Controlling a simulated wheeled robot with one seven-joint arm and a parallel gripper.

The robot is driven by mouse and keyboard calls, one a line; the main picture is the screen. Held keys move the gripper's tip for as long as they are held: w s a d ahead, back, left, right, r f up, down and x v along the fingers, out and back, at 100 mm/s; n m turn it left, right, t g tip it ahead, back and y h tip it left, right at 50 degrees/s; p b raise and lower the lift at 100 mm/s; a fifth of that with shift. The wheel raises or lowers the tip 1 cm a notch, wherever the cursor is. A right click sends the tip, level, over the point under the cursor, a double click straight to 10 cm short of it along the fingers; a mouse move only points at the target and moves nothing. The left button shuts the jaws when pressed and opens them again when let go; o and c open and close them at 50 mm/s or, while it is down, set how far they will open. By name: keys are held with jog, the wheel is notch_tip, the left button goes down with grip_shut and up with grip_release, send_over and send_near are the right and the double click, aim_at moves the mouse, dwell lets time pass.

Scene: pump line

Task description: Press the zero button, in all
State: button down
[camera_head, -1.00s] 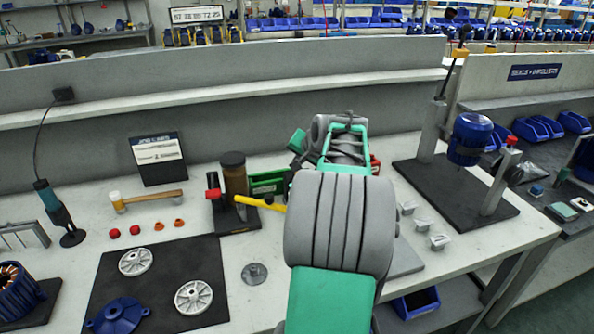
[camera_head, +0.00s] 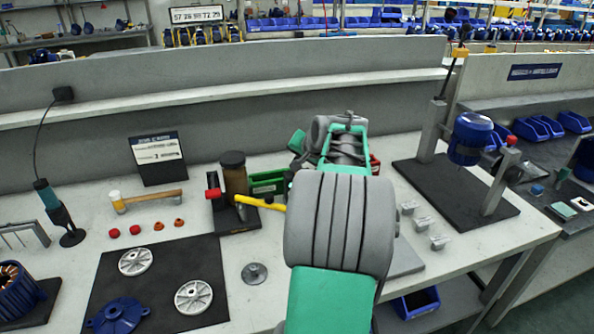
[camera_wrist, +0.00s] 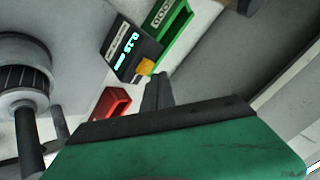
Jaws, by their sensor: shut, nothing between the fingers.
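In the wrist view, a dark gauge box (camera_wrist: 128,52) has a lit cyan readout that seems to read 0.15 mm. A small yellow button (camera_wrist: 146,67) sits at its near corner. I take it for the zero button, though no label on it is legible. My gripper (camera_wrist: 157,80) is shut and empty, its dark fingertips right beside the yellow button. I cannot tell whether they touch it. In the head view, my own arm hides the gauge and the fingertips.
A green tray (camera_wrist: 171,33) and a red tray (camera_wrist: 110,104) flank the gauge. A ribbed cylindrical part (camera_wrist: 22,75) stands at the left of the wrist view.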

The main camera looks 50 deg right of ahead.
jog(key=shift+f, duration=0.3)
jog(key=shift+f+b, duration=0.35)
jog(key=shift+f, duration=0.15)
dwell(0.5)
jog(key=shift+r+p, duration=0.7)
jog(key=shift+r, duration=0.2)
jog(key=shift+r+p, duration=1.85)
jog(key=shift+r, duration=0.65)
